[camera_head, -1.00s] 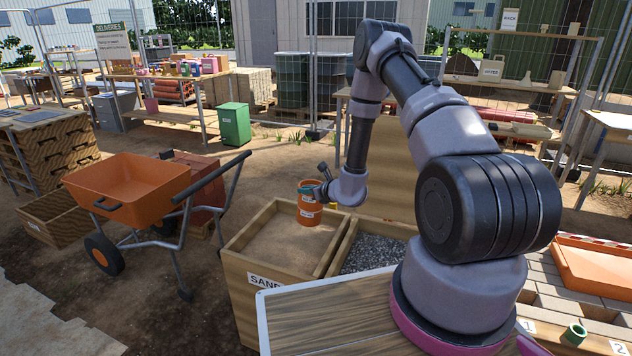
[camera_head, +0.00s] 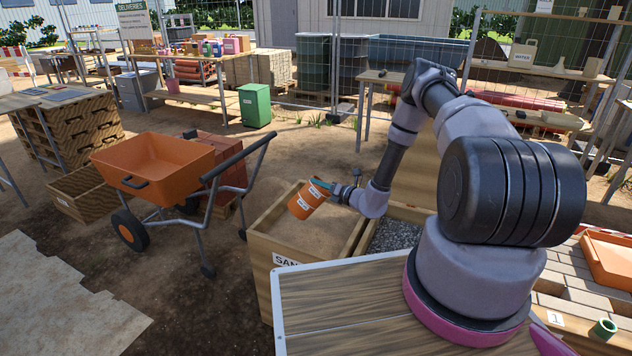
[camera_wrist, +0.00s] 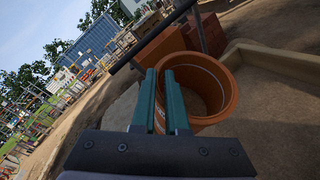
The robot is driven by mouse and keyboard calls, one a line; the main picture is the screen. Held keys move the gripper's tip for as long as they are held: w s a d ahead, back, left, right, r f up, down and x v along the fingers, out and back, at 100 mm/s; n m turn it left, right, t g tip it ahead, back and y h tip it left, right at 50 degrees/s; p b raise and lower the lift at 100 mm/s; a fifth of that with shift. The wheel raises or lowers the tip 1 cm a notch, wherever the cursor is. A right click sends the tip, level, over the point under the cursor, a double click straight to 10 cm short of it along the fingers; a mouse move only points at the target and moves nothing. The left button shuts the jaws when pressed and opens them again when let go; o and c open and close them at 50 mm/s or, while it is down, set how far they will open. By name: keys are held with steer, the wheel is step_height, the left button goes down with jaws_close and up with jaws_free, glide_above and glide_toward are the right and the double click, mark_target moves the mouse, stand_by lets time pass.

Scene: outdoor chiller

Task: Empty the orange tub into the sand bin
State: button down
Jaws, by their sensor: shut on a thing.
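The orange tub (camera_head: 307,201) has white labels and hangs over the sand bin (camera_head: 262,262), tilted with its upper end leaning right in the head view. My gripper (camera_head: 322,187) is shut on the tub's rim. In the wrist view the green fingers (camera_wrist: 168,100) pinch the near wall of the tub (camera_wrist: 215,84). The inside that shows there is shaded, and I cannot tell what it holds. The sand bin is a wooden box with sand (camera_head: 300,228) inside and a label reading "SAN" in front, the rest hidden.
A compartment of grey gravel (camera_head: 392,238) adjoins the sand bin on the right. An orange wheelbarrow (camera_head: 152,170) stands to the left, its handles reaching toward the bin. A wooden tabletop (camera_head: 345,300) is in front. Open ground lies at the lower left.

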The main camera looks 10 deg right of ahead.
mark_target(329, 194)
steer(key=f+m, duration=0.1)
steer(key=m, duration=0.1)
steer(key=d+f+m+t+y, duration=0.1)
steer(key=m, duration=0.1)
steer(key=shift+w+d+f+t, duration=0.1)
steer(key=shift+d+f+t, duration=0.1)
steer(key=shift+t, duration=0.1)
steer(key=f+m+t, duration=0.1)
steer(key=m, duration=0.1)
steer(key=d+f+m+t, duration=0.1)
steer(key=m, duration=0.1)
steer(key=shift+w+d+f+m, duration=0.1)
steer(key=shift+d+m, duration=0.05)
steer(key=shift+m, duration=0.15)
stand_by(1.2)
